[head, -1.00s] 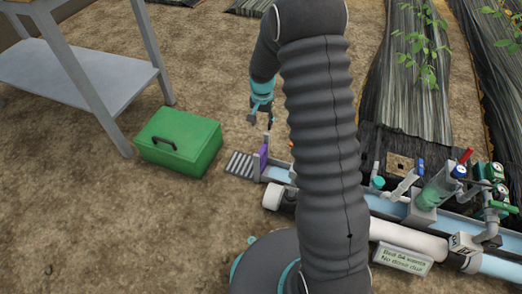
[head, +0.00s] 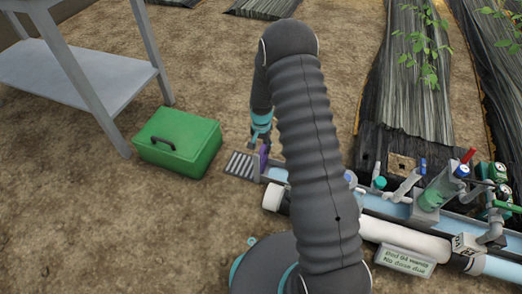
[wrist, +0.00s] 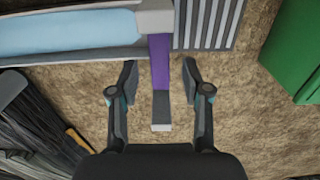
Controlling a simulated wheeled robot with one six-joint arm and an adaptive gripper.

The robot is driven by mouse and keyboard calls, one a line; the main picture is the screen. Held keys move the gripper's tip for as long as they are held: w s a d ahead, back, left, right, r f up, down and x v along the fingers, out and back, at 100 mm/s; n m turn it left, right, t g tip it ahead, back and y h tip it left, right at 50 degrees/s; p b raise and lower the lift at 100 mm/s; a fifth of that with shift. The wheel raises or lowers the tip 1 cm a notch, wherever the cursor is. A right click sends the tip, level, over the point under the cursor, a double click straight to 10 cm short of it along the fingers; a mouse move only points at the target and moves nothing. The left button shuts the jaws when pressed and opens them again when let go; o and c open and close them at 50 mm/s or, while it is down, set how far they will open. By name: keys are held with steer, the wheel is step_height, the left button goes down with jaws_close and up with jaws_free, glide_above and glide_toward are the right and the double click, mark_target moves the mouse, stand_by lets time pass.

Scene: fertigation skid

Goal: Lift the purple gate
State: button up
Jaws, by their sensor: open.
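The purple gate (wrist: 160,62) is in the wrist view, a narrow upright plate with a grey handle (wrist: 161,105) at its end, at the end of the water channel (wrist: 70,32). My gripper (wrist: 160,82) is open, one finger on each side of the gate and handle, with a gap on both sides. In the head view the gate (head: 264,158) shows as a small purple piece by the slatted grate, partly hidden by my gripper (head: 259,140). The gate stands in the channel's end.
A green box (head: 178,141) sits on the soil left of the grate (head: 242,165). A grey table (head: 80,75) stands at the far left. Pipes, valves and a green cylinder (head: 440,190) are at the right. A sign (head: 405,261) stands in front of the white pipe.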

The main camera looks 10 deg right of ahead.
steer(key=shift+f, duration=1.1)
jaws_close()
steer(key=shift+r+p, duration=0.95)
steer(key=shift+r, duration=1.95)
steer(key=shift+f, duration=0.1)
jaws_free()
